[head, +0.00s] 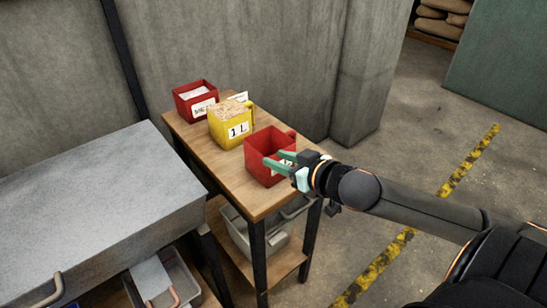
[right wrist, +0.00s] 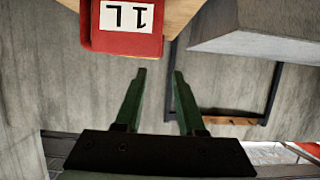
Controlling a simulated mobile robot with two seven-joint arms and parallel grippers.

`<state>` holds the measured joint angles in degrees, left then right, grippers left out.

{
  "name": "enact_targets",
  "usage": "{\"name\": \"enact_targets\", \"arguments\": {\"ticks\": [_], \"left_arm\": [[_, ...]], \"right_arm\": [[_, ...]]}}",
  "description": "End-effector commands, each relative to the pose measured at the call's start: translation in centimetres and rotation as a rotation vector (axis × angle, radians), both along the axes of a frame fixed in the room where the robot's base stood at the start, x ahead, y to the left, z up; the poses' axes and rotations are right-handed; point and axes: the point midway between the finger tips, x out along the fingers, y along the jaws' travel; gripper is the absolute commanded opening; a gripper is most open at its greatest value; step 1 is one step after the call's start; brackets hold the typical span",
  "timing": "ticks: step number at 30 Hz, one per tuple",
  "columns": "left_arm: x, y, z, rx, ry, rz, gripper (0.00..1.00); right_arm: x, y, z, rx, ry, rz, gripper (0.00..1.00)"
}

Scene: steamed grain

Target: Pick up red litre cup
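The red litre cup (head: 259,146) stands upright at the near end of a small wooden table (head: 273,203). It looks empty in the head view, where my right gripper partly covers its label. In the right wrist view the cup (right wrist: 123,45) is at the top, left of centre, with an upside-down white "1L" label. My right gripper (head: 283,168) is at the cup's front right side. Its two green fingers (right wrist: 157,72) are apart with nothing between them, and the cup lies beyond the tips. I cannot tell whether they touch it. My left gripper is not in view.
A yellow "1 L" cup (head: 231,126) full of grain and another red cup (head: 196,101) with white contents stand farther back. A grey bin (head: 254,232) is on the lower shelf. A grey-topped bench (head: 85,205) is at left, a concrete wall behind. Floor at right is open.

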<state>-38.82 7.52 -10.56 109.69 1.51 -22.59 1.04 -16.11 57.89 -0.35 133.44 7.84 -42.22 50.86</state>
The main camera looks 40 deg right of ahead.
Motion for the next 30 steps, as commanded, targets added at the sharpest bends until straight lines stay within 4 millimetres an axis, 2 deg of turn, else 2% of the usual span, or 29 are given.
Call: {"name": "enact_targets", "arguments": {"ticks": [12,23,30], "left_arm": [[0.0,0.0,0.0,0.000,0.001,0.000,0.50],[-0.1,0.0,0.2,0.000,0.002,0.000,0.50],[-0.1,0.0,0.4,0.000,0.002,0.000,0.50]], "right_arm": [[4.3,0.3,-1.5,0.001,-0.001,-0.001,0.39],[6.1,0.4,-2.1,-0.001,-0.001,-0.001,0.39],[8.9,0.5,-3.1,-0.001,-0.001,-0.002,0.39]]}}
